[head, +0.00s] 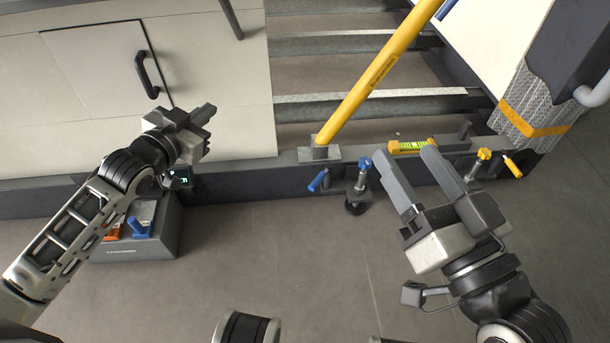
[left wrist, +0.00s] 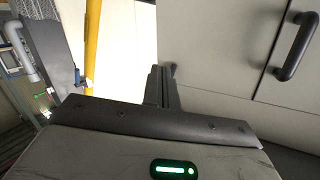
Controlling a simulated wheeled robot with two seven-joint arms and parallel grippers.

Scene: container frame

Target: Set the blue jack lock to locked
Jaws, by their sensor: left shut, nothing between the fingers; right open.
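A jack with a blue top (head: 363,170) stands at the dark sill below the steps, its round foot on the floor. A blue lock handle (head: 318,180) sticks out from the sill just left of it, tilted down to the left. My left gripper (head: 207,114) is shut and empty, in front of the pale wall, well left of the blue handle. Its closed fingers (left wrist: 162,72) also show in the left wrist view, with nothing held. My right gripper (head: 405,153) is open and empty, right of the blue jack, fingers pointing up toward the sill.
A yellow-topped jack (head: 483,156) and a yellow handle (head: 513,167) are at the right. A green level (head: 409,146) sits on the sill. A yellow pole (head: 375,75) rises near the blue handle. A grey box (head: 150,248) stands below my left arm.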

